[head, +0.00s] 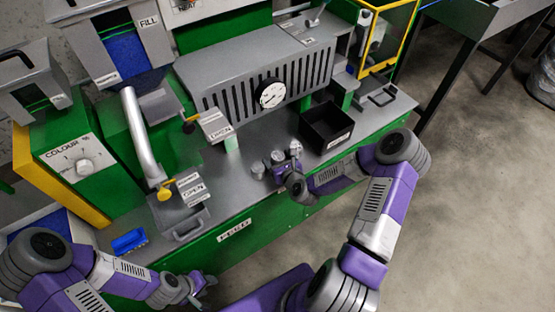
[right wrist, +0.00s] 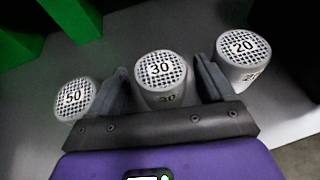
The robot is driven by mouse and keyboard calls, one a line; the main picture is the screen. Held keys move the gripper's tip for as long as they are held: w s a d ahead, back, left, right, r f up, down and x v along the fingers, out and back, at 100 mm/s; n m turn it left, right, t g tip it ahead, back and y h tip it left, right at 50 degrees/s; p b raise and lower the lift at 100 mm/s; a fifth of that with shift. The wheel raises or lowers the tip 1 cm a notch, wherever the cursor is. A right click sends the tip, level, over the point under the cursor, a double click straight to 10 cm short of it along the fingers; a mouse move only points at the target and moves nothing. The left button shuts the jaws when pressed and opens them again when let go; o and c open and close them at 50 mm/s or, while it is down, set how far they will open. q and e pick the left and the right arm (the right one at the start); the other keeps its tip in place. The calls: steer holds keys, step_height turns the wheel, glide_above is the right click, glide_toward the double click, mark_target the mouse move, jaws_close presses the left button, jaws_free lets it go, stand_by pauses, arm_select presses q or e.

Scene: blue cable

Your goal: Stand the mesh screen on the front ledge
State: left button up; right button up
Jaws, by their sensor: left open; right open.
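Three short grey cylinders with mesh tops stand on the grey bench. In the right wrist view they are marked 50 (right wrist: 74,98), 30 (right wrist: 160,68) and 20 (right wrist: 243,48). In the head view they show small, as the left one (head: 258,169), the middle one (head: 278,157) and the right one (head: 295,147). My right gripper (right wrist: 160,85) is open, with its fingers on either side of the 30 screen; contact cannot be told. My left gripper (head: 205,285) is open and empty in front of the bench. The front ledge (head: 205,240) looks to be the bench's front strip.
A black bin (head: 327,127) stands right of the screens. A grey slotted housing with a dial (head: 270,94) is behind them. A blue brush-like block (head: 129,241) lies at the bench's left front. An open grey tray (head: 185,222) and green machine parts fill the left.

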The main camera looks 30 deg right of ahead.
steer(key=shift+s+r, duration=0.1)
steer(key=shift+r, duration=0.1)
steer(key=d+p+v, duration=0.1)
steer(key=p+v, duration=0.6)
steer(key=v, duration=0.4)
steer(key=shift+s+a, duration=0.4)
steer(key=shift+a, duration=0.05)
steer(key=s+a+f+n+g+y+p, duration=0.1)
steer(key=s+a+f+n+g+y, duration=0.15)
steer(key=a+n, duration=0.55)
steer(key=s+a+f+n+g+y, duration=0.1)
steer(key=a+f+n+g+y, duration=0.25)
steer(key=a+n, duration=0.4)
steer(key=s+a+n+g, duration=0.1)
steer(key=s+n+g, duration=0.2)
steer(key=n, duration=0.6)
steer(key=s+a+f+n+g+p, duration=0.1)
steer(key=s+a+n+g, duration=0.1)
steer(key=s+n, duration=0.4)
steer(key=n+g, duration=0.1)
steer(key=n, duration=0.3)
steer(key=shift+a+f+g+h, duration=0.3)
steer(key=shift+f+g, duration=0.05)
steer(key=shift+g, duration=0.05)
